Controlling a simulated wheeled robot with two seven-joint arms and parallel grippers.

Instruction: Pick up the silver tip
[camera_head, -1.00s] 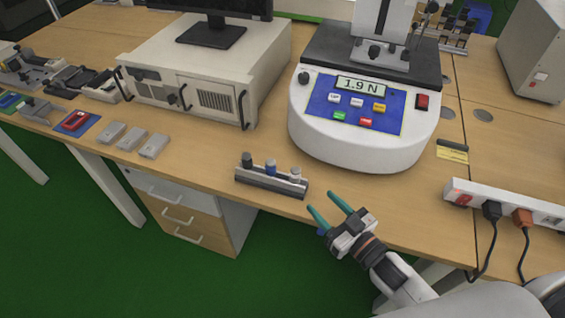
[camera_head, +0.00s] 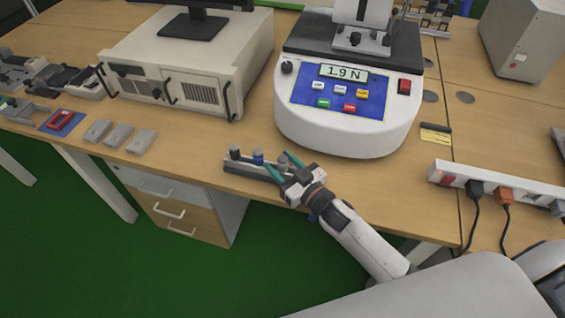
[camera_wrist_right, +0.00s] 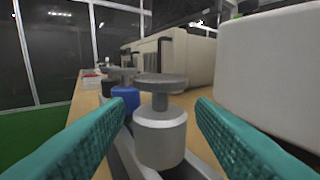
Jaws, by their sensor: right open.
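The silver tip (camera_wrist_right: 160,130) is a short metal cylinder with a flat disc on a stem. It stands upright in the rack at its right end, and it shows partly in the head view (camera_head: 282,162). My right gripper (camera_head: 280,166) is open, with teal fingers on either side of the tip. In the right wrist view the two fingers (camera_wrist_right: 160,138) flank it with a visible gap on each side. The rack (camera_head: 240,166) also holds a blue tip (camera_head: 258,158) and a dark tip (camera_head: 235,152). My left gripper is not in view.
The white force tester (camera_head: 345,130) stands behind and right of the rack, reading 1.9 N. A power strip (camera_head: 500,188) with plugged cables lies at the right. A beige computer case (camera_head: 180,65) stands at the back left. The rack is near the table's front edge.

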